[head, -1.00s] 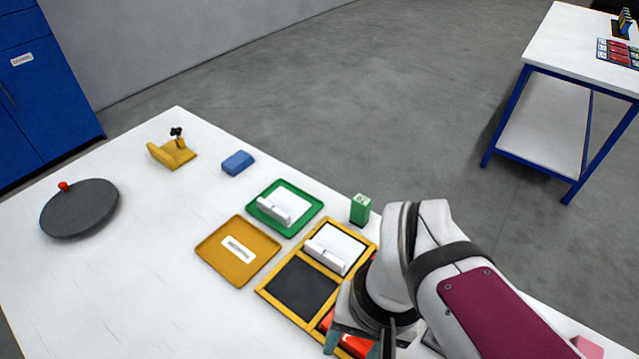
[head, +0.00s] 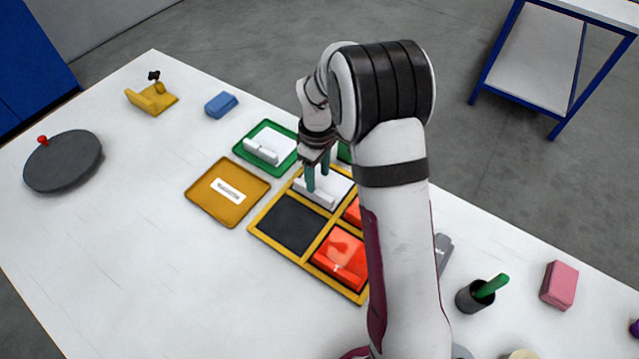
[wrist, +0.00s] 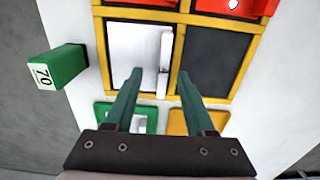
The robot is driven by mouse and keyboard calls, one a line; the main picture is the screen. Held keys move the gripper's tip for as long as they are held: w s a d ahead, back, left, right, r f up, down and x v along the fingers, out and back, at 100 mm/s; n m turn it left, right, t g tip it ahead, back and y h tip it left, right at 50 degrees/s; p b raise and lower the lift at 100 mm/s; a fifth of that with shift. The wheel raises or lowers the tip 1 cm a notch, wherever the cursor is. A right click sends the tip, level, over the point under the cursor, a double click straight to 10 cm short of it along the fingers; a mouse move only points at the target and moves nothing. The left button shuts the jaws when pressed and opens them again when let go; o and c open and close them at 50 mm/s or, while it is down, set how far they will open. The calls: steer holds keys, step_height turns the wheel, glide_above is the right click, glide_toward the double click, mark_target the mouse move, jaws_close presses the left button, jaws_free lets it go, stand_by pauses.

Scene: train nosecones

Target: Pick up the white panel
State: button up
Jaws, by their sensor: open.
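The white panel (head: 313,192) lies in one compartment of the yellow-framed rack (head: 262,232), with a raised white ridge along one side. It also shows in the wrist view (wrist: 128,42), with its ridge (wrist: 164,62) at its right. My gripper (head: 318,172) is open and empty over this panel. In the wrist view my gripper (wrist: 160,72) has its two green fingers spread, one to each side of the ridge's near end. I cannot tell the exact height gap. A similar white panel (head: 268,147) lies in the green tray (head: 242,149).
The rack also holds red panels (head: 342,260) and an empty-looking dark compartment (head: 290,222). An orange tray (head: 205,190) with a white label lies beside it. A green block (wrist: 62,66) marked 70 stands close to the rack.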

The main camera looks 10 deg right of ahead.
mark_target(323, 182)
steer(key=f, duration=0.2)
steer(key=a+f, duration=0.1)
steer(key=f, duration=0.1)
steer(key=shift+f, duration=0.35)
jaws_close()
steer(key=shift+w+r, duration=0.1)
stand_by(0.8)
